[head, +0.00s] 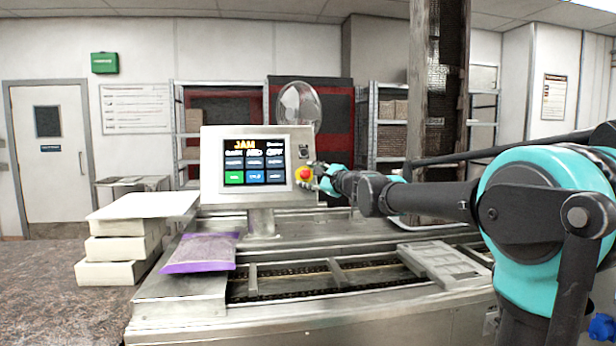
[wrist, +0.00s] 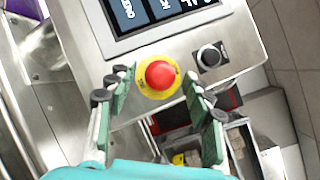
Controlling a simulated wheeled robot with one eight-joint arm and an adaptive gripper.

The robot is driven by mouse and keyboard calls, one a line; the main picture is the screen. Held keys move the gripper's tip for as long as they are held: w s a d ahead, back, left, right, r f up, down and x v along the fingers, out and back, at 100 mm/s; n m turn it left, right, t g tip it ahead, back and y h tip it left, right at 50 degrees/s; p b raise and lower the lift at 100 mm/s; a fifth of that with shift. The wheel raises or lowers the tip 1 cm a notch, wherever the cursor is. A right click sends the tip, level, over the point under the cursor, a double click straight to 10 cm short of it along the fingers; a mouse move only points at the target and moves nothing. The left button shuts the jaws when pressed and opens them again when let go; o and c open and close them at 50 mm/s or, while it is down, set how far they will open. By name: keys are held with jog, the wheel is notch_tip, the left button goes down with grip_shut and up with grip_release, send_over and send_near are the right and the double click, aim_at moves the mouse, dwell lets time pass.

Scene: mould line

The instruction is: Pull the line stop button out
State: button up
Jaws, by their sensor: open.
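The line stop button (head: 304,173) is a red mushroom button on a yellow ring, on the right of the control panel's face below a black knob. In the wrist view the red button (wrist: 160,75) sits ahead of my gripper, roughly between its fingertips. My gripper (wrist: 156,88) is open, with one green-padded finger on each side of the button. I cannot tell whether either finger touches it. In the head view my gripper (head: 322,176) is just right of the button, partly covering the panel's edge.
The control panel (head: 212,170) has a lit screen (head: 254,160) reading JAM. The black knob (wrist: 209,57) is close to the right finger. Below is the conveyor (head: 300,285) with a purple-edged bag (head: 203,252) and a grey mould (head: 443,264). White boxes (head: 115,246) are stacked at left.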

jog(key=shift+w+a, duration=0.2)
jog(key=shift+c, duration=0.4)
grip_shut()
